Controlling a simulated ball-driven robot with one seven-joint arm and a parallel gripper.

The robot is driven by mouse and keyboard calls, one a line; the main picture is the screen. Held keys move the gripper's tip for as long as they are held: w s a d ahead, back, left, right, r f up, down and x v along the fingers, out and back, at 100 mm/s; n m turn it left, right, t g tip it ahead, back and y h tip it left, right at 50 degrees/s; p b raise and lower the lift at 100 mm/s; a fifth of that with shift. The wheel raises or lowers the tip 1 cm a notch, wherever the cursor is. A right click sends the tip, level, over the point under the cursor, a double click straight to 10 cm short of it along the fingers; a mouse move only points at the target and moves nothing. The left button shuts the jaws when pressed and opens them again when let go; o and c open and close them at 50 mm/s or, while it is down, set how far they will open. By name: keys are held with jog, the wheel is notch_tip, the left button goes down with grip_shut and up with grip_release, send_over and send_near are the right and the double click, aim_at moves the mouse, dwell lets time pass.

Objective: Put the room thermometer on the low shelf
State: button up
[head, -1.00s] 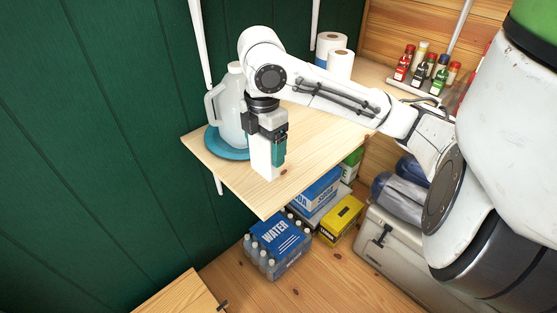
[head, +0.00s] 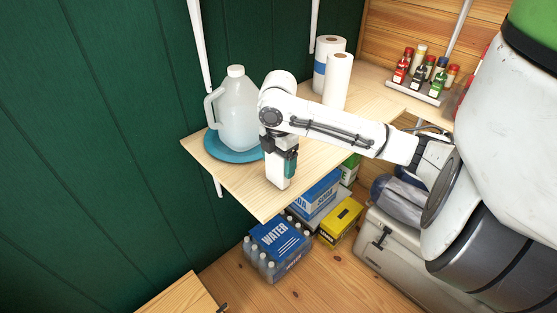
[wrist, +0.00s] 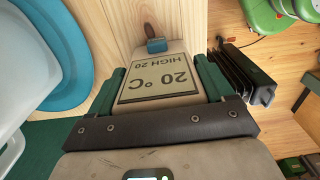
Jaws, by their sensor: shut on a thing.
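The room thermometer is a white block; its display, reading "20 °C HIGH 20", shows in the wrist view (wrist: 160,83). My gripper (wrist: 161,80) is shut on it, with green fingers on both sides. In the head view my gripper (head: 281,160) points down and the thermometer's white lower part (head: 277,181) sticks out below the fingers. It is upright over the front part of the pale wooden shelf (head: 235,178). I cannot tell whether its base touches the wood.
A clear jug (head: 238,115) stands on a blue plate (head: 218,149) left of my gripper. Paper rolls (head: 338,82) stand behind, and a rack of bottles (head: 417,90) is at the far right. Below are water bottles (head: 277,243) and a yellow box (head: 341,217). Bare shelf lies around the thermometer.

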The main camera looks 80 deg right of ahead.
jog(key=shift+f, duration=0.15)
jog(key=o, duration=1)
